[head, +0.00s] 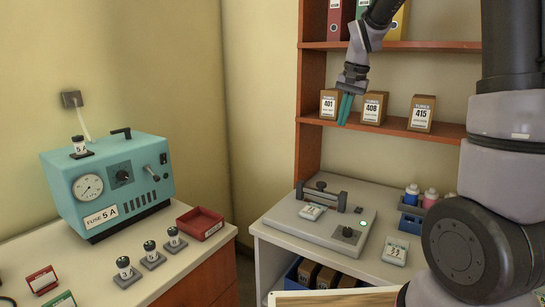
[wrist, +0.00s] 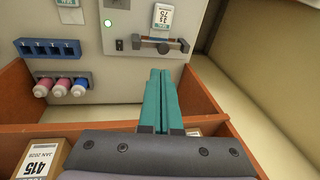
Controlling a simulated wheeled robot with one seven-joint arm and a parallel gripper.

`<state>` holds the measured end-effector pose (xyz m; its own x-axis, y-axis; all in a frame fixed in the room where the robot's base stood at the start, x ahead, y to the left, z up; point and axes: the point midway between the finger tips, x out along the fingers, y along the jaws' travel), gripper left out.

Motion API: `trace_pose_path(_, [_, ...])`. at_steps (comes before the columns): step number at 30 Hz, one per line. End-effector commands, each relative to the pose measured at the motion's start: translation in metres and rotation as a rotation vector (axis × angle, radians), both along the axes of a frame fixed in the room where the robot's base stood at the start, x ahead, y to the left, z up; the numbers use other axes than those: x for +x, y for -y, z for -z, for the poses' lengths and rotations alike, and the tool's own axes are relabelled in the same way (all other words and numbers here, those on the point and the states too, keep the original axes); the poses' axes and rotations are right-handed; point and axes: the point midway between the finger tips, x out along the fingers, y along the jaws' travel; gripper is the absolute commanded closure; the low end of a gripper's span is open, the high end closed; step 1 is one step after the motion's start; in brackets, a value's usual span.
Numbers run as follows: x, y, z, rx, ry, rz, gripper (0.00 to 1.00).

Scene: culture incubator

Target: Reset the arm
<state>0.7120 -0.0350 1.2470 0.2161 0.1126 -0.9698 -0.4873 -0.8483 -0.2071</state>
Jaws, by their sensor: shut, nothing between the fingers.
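My gripper (head: 345,108) hangs from my arm in front of the wooden shelf, at the height of the boxes. Its teal fingers point down and are shut together with nothing between them. In the wrist view the shut fingers (wrist: 160,98) point toward the grey device on the cabinet top below. In the head view the fingers stand just right of the box marked 401 (head: 329,104) and left of the box marked 408 (head: 374,107). I cannot tell whether they touch either box.
A box marked 415 (head: 422,112) stands on the shelf (head: 450,129) to the right. Below are a grey device (head: 318,226) and a rack of bottles (head: 411,220). A teal incubator (head: 107,183) and red tray (head: 200,223) stand on the left bench. Air in front of the shelf is free.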

Motion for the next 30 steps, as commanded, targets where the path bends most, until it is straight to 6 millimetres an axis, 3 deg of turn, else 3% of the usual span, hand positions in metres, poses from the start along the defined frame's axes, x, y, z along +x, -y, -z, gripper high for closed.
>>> trace_pose_path(1, [-0.02, 0.004, -0.019, 0.012, 0.036, -0.009, 1.0])
trace_pose_path(3, [-0.044, 0.009, -0.037, 0.022, 0.078, -0.023, 1.0])
trace_pose_path(9, [-0.119, 0.017, -0.074, 0.035, 0.201, -0.068, 1.0])
trace_pose_path(15, [-0.19, 0.022, -0.086, 0.024, 0.32, -0.109, 1.0])
trace_pose_path(18, [-0.216, 0.022, -0.086, 0.014, 0.366, -0.125, 1.0])
trace_pose_path(24, [-0.242, 0.023, -0.081, -0.002, 0.414, -0.143, 1.0])
trace_pose_path(30, [-0.244, 0.023, -0.08, -0.004, 0.419, -0.145, 1.0])
